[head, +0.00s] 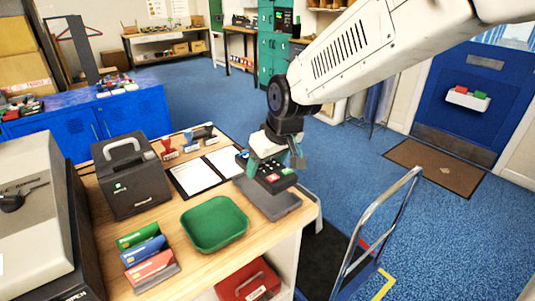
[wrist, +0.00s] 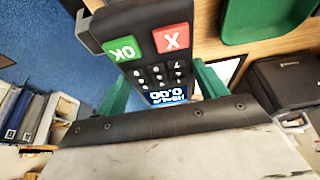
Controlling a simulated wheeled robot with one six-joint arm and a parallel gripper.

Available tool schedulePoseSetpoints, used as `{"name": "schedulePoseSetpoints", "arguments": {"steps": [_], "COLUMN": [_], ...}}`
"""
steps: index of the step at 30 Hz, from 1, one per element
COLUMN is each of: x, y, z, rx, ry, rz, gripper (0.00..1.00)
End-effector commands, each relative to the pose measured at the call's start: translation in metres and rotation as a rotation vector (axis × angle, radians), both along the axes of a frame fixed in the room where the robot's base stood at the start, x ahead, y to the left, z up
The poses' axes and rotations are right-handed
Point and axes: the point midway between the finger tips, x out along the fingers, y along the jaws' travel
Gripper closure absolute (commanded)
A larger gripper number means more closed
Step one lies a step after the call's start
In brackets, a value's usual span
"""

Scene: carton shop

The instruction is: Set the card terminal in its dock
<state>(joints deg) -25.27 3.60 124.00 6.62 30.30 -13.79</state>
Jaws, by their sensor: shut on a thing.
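The card terminal (head: 271,178) is dark, with keys and a red and a green button. My gripper (head: 268,163) is shut on it, its teal fingers at the terminal's two sides. In the wrist view the terminal (wrist: 155,52) sits between the fingers, with its lit blue display close to the palm. A flat grey tray-like base (head: 285,206), which looks like the dock, lies on the counter's right edge below the terminal. The terminal covers part of this base. I cannot tell whether the two touch.
A green tray (head: 214,224) stands left of the base on the wooden counter (head: 190,270). A hand truck (head: 372,232) stands at right.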

Motion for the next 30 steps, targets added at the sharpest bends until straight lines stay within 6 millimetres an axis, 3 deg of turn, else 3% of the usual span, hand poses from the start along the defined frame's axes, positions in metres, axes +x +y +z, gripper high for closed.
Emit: {"name": "schedulePoseSetpoints", "arguments": {"steps": [16,30], "x": [0.0,0.0], "y": [0.0,0.0], "z": [-0.039,-0.045], "rx": [0.001,0.001], "ry": [-0.001,-0.001], "rz": [0.0,0.0], "gripper": [0.46,0.46]}}
